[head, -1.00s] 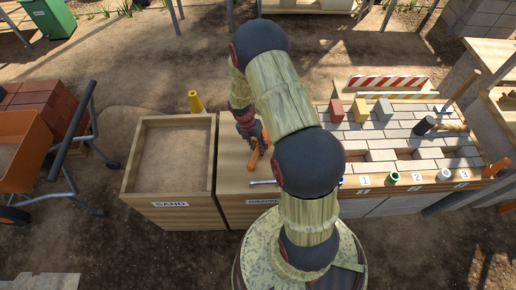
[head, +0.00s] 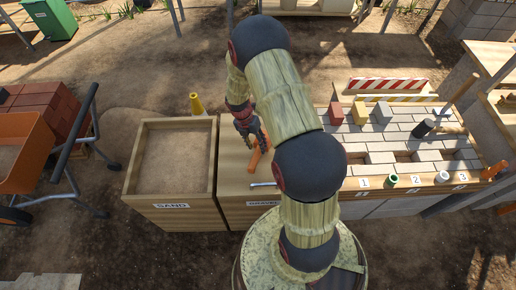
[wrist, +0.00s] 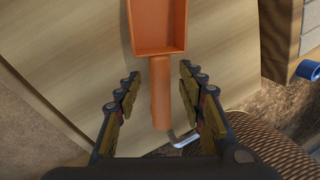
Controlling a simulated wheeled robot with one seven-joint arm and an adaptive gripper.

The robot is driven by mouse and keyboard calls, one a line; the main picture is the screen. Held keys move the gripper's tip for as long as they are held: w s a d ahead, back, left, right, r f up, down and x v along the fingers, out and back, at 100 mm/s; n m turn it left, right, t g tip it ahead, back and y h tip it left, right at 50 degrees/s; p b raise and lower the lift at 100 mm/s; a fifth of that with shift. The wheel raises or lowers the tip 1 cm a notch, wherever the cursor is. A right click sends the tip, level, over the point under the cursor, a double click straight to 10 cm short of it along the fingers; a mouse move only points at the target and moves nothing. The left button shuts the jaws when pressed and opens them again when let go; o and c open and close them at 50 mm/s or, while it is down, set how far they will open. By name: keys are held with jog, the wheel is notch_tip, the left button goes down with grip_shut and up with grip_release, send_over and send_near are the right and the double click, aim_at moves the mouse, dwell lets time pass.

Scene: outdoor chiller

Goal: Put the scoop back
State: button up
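The orange scoop (head: 253,161) lies on the wooden top (head: 232,181) beside the sand bin. In the wrist view its open pan (wrist: 158,24) is at the top and its handle (wrist: 160,95) points down toward my gripper. My gripper (wrist: 159,78) is open, with one finger on each side of the handle and a gap on both sides. In the head view my gripper (head: 250,132) is over the scoop and hides part of it. A bent metal hook (wrist: 184,139) shows near the handle's end, and also in the head view (head: 263,184).
The bin labelled SAND (head: 170,207) stands at left. A yellow cone (head: 196,104) is behind it. The paver bench (head: 405,135) at right holds coloured blocks, a mallet (head: 422,128) and small cylinders. A wheelbarrow (head: 30,150) stands at far left.

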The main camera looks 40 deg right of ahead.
jog(key=a+r+m+t+p, duration=0.1)
jog(key=a+r+m, duration=0.25)
jog(key=r, duration=0.75)
jog(key=a+r+m+t+p, duration=0.1)
jog(key=a+r+m+t, duration=0.2)
jog(key=r, duration=0.7)
jog(key=a+r+m, duration=0.3)
jog(key=r+m, duration=0.1)
jog(key=r, duration=0.7)
jog(key=s+a+r+m+t, duration=0.2)
jog(key=s+a+r+m, duration=0.3)
jog(key=s+r+m, duration=0.1)
jog(key=s+a+r+m+t+y, duration=0.1)
jog(key=s+a+r+m, duration=0.4)
jog(key=s, duration=0.5)
notch_tip(320, 180, up, 3)
jog(key=m+t, duration=0.1)
jog(key=m, duration=0.1)
jog(key=shift+s+a+f+m, duration=0.2)
jog(key=shift+m, duration=0.15)
jog(key=shift+o, duration=0.4)
